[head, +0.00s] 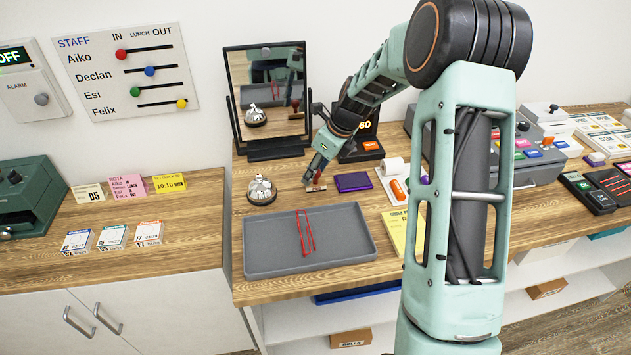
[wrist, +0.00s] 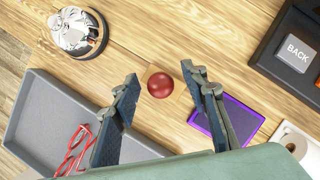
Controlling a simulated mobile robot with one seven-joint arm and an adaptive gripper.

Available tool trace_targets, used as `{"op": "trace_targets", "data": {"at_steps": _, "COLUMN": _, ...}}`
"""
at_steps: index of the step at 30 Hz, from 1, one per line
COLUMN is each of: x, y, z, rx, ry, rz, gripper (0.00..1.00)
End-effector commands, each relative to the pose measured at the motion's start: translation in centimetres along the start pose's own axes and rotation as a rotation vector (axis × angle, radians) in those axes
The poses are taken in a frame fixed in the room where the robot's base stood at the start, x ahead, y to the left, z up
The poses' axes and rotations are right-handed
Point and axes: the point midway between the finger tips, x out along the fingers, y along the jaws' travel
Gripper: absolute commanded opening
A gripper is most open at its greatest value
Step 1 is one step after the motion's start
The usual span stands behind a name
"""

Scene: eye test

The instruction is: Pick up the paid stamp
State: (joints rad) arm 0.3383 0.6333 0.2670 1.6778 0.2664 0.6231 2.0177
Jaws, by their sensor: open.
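A stamp with a round dark red knob (wrist: 160,85) on a light wooden base stands on the wooden counter. In the head view the stamp's base (head: 316,188) shows just under my gripper (head: 317,176), with a small label too small to read. In the wrist view my gripper (wrist: 159,73) is open, with one finger on each side of the knob and a visible gap on both sides. I cannot tell how far the fingertips are above the knob. The lower part of the stamp is mostly hidden by the knob in the wrist view.
A silver desk bell (head: 262,190) stands left of the stamp, and a purple pad (head: 353,182) lies right of it. A grey tray (head: 270,262) with red glasses (head: 305,233) lies in front. A mirror (head: 267,95) stands behind, reflecting bell and stamp.

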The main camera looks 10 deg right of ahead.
Motion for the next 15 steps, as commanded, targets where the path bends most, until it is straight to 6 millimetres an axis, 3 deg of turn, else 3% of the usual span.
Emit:
{"op": "trace_targets", "data": {"at_steps": 5, "x": -0.01, "y": -0.01, "z": 0.01, "rx": -0.001, "ry": 0.0, "rz": 0.0, "gripper": 0.41}}
{"op": "trace_targets", "data": {"at_steps": 15, "x": -0.03, "y": 0.0, "z": -0.01, "rx": -0.001, "ry": 0.0, "rz": 0.0, "gripper": 0.03}}
